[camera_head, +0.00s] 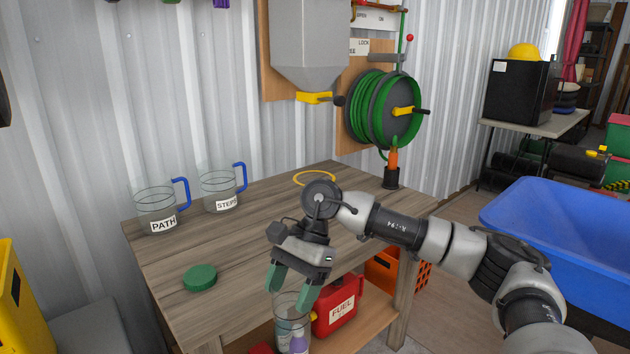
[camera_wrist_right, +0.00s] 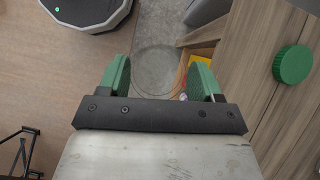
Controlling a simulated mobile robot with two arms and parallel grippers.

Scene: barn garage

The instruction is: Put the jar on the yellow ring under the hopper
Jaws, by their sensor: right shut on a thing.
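A clear, see-through jar (camera_head: 289,313) is between the fingers of my right gripper (camera_head: 290,294), which is shut on it. The jar is in front of the workbench's front edge, off the tabletop. In the right wrist view the jar's round outline (camera_wrist_right: 158,62) shows between the green fingers (camera_wrist_right: 160,80). The yellow ring (camera_head: 301,175) lies flat on the far part of the bench, partly behind my right wrist. The grey hopper (camera_head: 308,45) hangs on the wall above it, with a yellow outlet (camera_head: 313,97). My left gripper is not in view.
Two clear mugs with blue handles, PATH (camera_head: 157,211) and STEPS (camera_head: 220,190), stand at the bench's back left. A green lid (camera_head: 200,278) lies at the front left. A red fuel can (camera_head: 340,308) is on the lower shelf. The wooden benchtop (camera_head: 250,235) between is clear.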

